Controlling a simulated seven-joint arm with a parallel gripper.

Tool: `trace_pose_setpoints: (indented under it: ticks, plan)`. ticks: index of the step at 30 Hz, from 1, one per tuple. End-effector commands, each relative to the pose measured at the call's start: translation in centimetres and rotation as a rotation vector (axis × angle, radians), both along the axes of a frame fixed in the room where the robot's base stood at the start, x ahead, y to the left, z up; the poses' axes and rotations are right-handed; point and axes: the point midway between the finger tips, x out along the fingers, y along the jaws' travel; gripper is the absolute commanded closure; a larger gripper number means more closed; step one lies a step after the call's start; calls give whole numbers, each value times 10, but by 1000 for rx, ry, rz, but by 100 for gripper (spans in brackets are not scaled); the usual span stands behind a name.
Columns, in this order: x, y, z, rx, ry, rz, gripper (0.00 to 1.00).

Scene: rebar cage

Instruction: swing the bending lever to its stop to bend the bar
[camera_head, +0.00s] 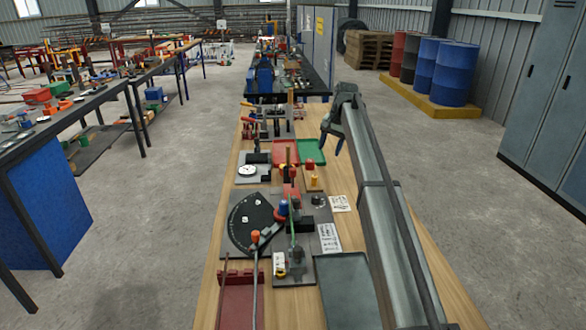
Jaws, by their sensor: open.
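The bending station is a dark fan-shaped plate (246,220) with pale marks, at the middle left of the wooden bench. What looks like the bending lever is a grey arm with an orange knob (255,237), lying over the plate's near right part. A blue-topped post (283,208) stands at the plate's right side. A thin greenish rod (293,232), perhaps the bar, stands beside it; whether it is bent I cannot tell. My gripper (331,145) is open and empty above the bench's right side, well beyond the bending plate and not touching the lever.
A red rack (242,302) with long rods and a dark tray (347,292) are at the near end. Red (285,152) and green (311,151) trays and a dial gauge (247,170) lie farther back. My arm runs along the right side.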

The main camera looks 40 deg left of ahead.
Motion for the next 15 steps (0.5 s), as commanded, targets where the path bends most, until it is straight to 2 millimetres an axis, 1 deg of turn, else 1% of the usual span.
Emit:
trace_pose_setpoints:
  ticks: [1,3,6,10,12,15]
  plan:
    - [-20,20,15,-34,-9,50,46]
    - [-46,37,29,-84,-17,109,46]
    - [-76,56,49,-142,-27,176,46]
    - [-102,70,64,-193,-35,230,46]
    - [-111,74,69,-206,-37,246,46]
    - [-116,76,70,-217,-38,257,46]
